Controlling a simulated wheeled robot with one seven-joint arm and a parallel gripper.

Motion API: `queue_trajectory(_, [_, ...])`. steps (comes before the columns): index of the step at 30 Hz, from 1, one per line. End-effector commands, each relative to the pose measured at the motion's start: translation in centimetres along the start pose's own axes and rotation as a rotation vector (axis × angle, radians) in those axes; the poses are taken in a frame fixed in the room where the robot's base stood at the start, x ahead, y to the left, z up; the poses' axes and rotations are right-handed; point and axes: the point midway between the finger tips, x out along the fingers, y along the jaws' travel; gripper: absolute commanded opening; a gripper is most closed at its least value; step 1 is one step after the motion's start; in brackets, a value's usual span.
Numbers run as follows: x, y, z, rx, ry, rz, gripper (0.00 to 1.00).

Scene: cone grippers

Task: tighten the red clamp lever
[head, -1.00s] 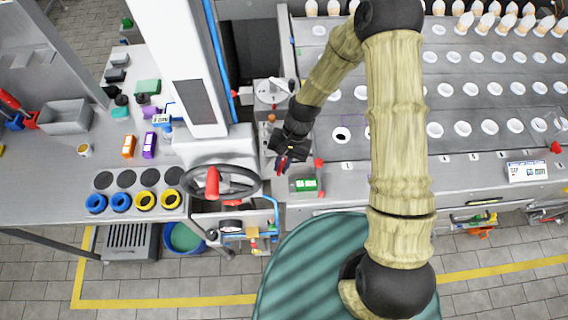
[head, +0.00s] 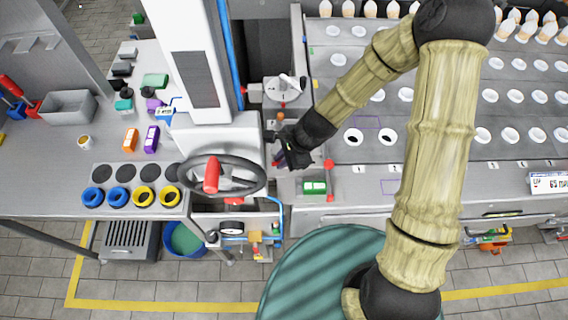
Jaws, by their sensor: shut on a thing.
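The red clamp lever (head: 279,159) shows only as a small dark red piece at my gripper's tips, at the left end of the long grey cone table. Most of it is hidden by the jaws and their shadow. My gripper (head: 281,157) is black, points down and left, and is shut on this piece. The exact grip and the lever's angle are too small to tell.
A black handwheel (head: 222,159) with a red grip is to the left. White column (head: 190,70) rises at left.

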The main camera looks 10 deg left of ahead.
Motion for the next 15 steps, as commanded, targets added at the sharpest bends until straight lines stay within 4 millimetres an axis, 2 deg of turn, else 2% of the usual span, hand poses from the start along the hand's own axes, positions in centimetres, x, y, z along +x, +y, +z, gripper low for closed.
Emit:
queue_trajectory(6, [0.34,-0.5,-0.1,0.149,0.033,-0.067,0.0])
queue_trajectory(15, [0.2,-0.85,-0.01,0.26,0.055,-0.111,0.0])
